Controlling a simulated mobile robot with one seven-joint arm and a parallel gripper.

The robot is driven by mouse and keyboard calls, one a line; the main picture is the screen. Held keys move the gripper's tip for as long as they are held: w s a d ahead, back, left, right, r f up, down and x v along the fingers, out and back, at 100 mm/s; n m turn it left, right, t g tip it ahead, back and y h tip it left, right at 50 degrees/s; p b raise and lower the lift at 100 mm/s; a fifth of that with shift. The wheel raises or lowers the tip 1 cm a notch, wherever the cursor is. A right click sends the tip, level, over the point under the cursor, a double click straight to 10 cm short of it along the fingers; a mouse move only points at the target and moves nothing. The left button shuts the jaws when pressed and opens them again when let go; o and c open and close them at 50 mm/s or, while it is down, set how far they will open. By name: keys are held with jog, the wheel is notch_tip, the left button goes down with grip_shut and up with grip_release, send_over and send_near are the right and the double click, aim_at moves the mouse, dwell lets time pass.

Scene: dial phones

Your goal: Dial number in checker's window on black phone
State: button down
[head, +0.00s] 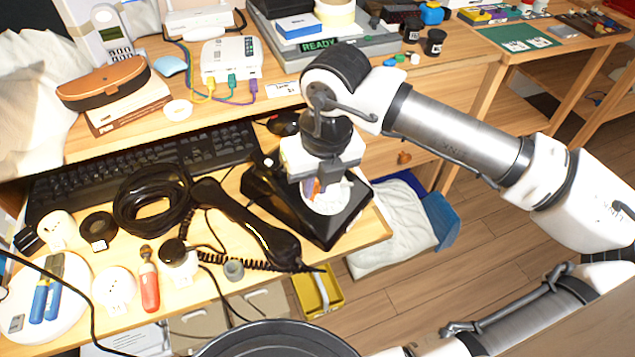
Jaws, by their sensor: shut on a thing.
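The black phone (330,232) sits at the right end of the lower desk surface. Its pale round dial (326,207) faces up. Its black handset (262,232) lies off the phone to the left, with a coiled cord beside it. My gripper (315,190) points down over the dial and is shut, with its fingertips at the dial's upper left part. Small orange and purple parts show between the fingers; the exact contact is partly hidden. The checker (352,50) is a grey box on the upper shelf; its window (320,44) reads READY in green.
A black keyboard (150,165) and a coiled black cable (152,198) lie left of the phone. A red screwdriver (149,282), pliers (47,290) and white sockets cover the front left. A white router (232,60) stands behind. Floor is open at right.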

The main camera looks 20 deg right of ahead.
jog(key=shift+w, duration=0.1)
jog(key=shift+w+a+r, duration=0.1)
jog(key=shift+w+r, duration=0.15)
jog(key=shift+w, duration=0.2)
jog(key=shift+w+b, duration=0.15)
jog(key=shift+b, duration=0.2)
jog(key=shift+w+r, duration=0.2)
jog(key=shift+w, duration=0.25)
jog(key=shift+w+d+r+b, duration=0.15)
jog(key=shift+w+d+b, duration=0.3)
jog(key=shift+w, duration=0.1)
